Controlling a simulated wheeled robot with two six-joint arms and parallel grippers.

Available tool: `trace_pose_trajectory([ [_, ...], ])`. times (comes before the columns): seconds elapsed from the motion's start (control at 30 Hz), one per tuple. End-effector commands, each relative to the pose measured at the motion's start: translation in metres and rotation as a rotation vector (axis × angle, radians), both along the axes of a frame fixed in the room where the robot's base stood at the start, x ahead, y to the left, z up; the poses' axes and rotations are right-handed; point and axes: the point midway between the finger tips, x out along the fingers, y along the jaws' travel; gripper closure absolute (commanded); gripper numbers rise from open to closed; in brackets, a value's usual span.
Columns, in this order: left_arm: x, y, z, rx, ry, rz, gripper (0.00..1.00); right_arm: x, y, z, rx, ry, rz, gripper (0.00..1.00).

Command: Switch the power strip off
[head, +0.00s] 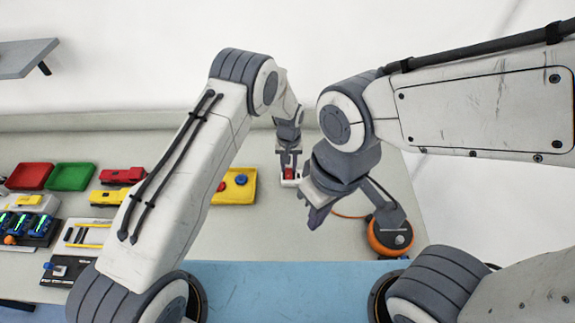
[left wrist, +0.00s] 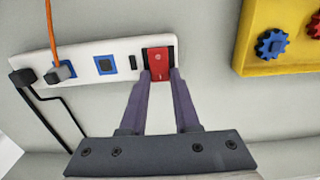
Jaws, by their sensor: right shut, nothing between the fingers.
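The power strip (left wrist: 95,64) is a long white bar with a red rocker switch (left wrist: 158,62) at its right end in the left wrist view. Blue-framed sockets and plugs sit along the rest of it. My left gripper (left wrist: 160,74) is open, with its fingertips at the lower edge of the red switch, one near each side. In the head view my left gripper (head: 289,164) points down over the red switch (head: 288,173), and the arms hide most of the strip. My right gripper (head: 316,213) is shut and empty, in front of the strip. Which way the rocker is tilted cannot be told.
An orange cable (left wrist: 53,30) plugs into the strip; an orange and black round device (head: 390,236) stands at right. A yellow tray (head: 235,187) with gears lies left of the strip. Red (head: 30,176) and green (head: 70,177) trays and toy cars (head: 122,176) lie farther left.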

Motion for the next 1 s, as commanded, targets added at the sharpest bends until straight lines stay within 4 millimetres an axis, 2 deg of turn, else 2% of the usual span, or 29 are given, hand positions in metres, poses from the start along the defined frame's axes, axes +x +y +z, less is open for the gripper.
trace_pose_trajectory([
  [0.4, -0.004, 0.001, 0.0, 0.001, -0.144, 0.0, 1.0, 0.0, 0.0, -0.025, 0.0, 0.0, -0.004, 1.0],
  [0.73, -0.004, 0.0, 0.003, 0.0, -0.156, 0.001, 1.0, 0.0, 0.0, -0.023, 0.0, 0.0, -0.004, 1.0],
  [0.77, -0.004, 0.0, 0.003, 0.0, -0.156, 0.001, 0.66, 0.0, 0.0, -0.023, 0.0, 0.0, -0.004, 1.0],
  [0.8, -0.004, 0.0, 0.003, 0.0, -0.156, 0.001, 0.51, 0.0, 0.0, -0.023, 0.0, 0.0, -0.004, 1.0],
  [0.83, -0.004, 0.0, 0.003, 0.0, -0.156, 0.001, 0.4, 0.0, 0.0, -0.023, 0.0, 0.0, -0.004, 1.0],
  [1.0, -0.004, 0.0, 0.002, 0.0, -0.155, 0.0, 0.4, 0.0, 0.0, -0.023, 0.0, 0.0, -0.004, 1.0],
])
